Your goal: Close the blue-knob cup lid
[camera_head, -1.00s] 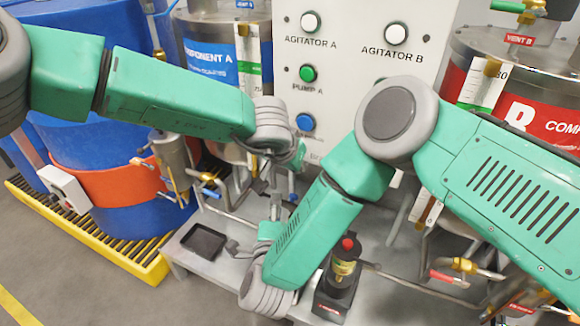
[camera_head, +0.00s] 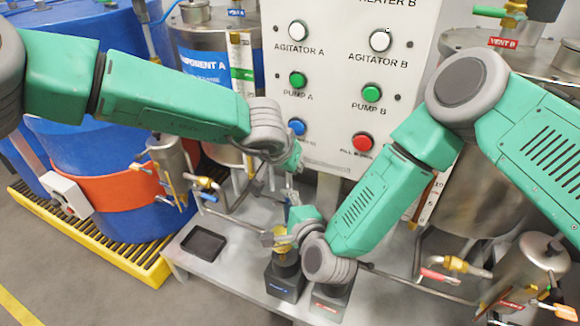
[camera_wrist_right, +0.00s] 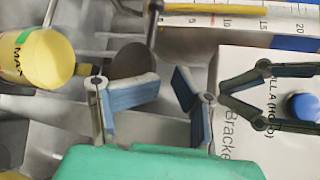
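A cup with a yellow top (camera_head: 287,256) stands on a black base (camera_head: 285,285) with a blue label. In the right wrist view it shows at the left as a yellow cylinder (camera_wrist_right: 45,58) marked MAX. A dull grey disc (camera_wrist_right: 130,62) beside it may be its lid; I cannot tell, and no blue knob shows clearly. My right gripper (camera_head: 279,238) is beside the cup top; its fingers (camera_wrist_right: 165,82) are apart and empty in the wrist view.
A second black base (camera_head: 328,303) with a red label stands close right, its upper part hidden by my right arm. A white panel with push buttons (camera_head: 363,142) rises behind. A black tray (camera_head: 203,243) lies on the grey bench (camera_head: 225,281). Pipes and valves flank both sides.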

